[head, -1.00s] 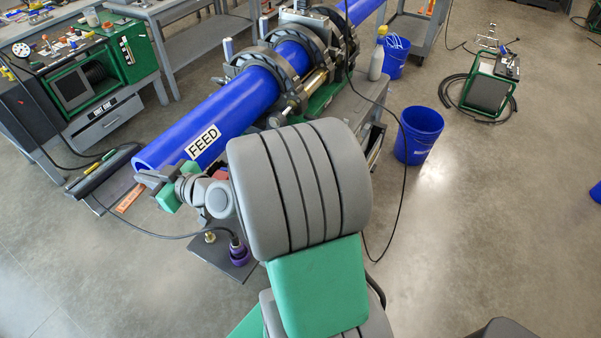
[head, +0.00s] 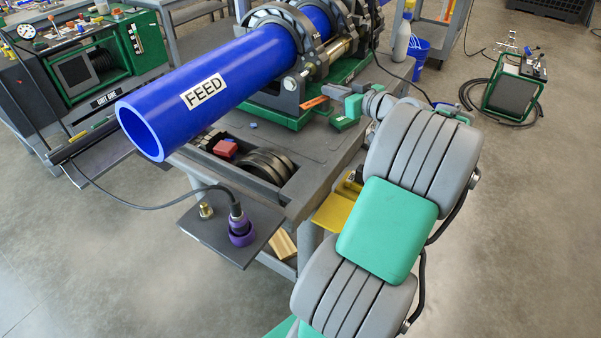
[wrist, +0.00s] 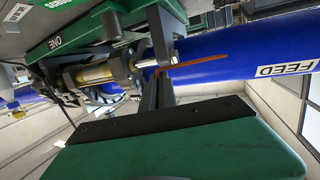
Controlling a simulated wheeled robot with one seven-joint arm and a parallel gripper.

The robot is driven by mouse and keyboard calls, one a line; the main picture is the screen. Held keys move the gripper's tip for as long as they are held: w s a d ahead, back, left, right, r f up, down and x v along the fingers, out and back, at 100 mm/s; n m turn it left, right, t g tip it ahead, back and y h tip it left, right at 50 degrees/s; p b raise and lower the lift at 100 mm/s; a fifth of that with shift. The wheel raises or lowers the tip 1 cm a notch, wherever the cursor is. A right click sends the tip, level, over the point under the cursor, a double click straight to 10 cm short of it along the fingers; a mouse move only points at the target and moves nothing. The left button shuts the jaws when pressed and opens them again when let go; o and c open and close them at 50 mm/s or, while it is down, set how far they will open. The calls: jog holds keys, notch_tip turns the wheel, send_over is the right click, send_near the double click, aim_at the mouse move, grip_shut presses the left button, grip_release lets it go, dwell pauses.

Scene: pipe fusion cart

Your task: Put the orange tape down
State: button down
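My gripper (head: 328,109) is at the right of the blue pipe in the head view, over the cart's top beside the green machine base. The orange tape (head: 314,103) shows as a thin, flat strip at its fingertips. In the wrist view the tape (wrist: 200,64) sticks out sideways from between the fingers (wrist: 158,75), which look closed on it. Its held end is hidden by the fingers. The tape looks held just above the cart top; I cannot tell whether it touches anything.
The blue pipe (head: 205,85) marked FEED lies in the clamps (head: 285,50) close to my gripper. The grey cart top (head: 290,140) has bare room in front of the green base. A red block (head: 225,149) and dark rings (head: 268,165) sit in a recess at the near end.

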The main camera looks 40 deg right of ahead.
jog(key=s+d+f+h+b, duration=0.1)
jog(key=s+d+f+b, duration=0.25)
jog(key=s+d, duration=0.3)
jog(key=p, duration=0.1)
send_over(315, 144)
jog(key=shift+m, duration=0.4)
jog(key=f, duration=0.9)
jog(key=shift+s+f, duration=0.2)
jog(key=shift+f, duration=0.15)
jog(key=shift+w+a+f, duration=0.15)
jog(key=shift+f, duration=1.6)
jog(key=shift+f+b, duration=0.25)
jog(key=shift+b, duration=0.05)
jog(key=c, duration=1.7)
grip_release()
jog(key=shift+r, duration=0.1)
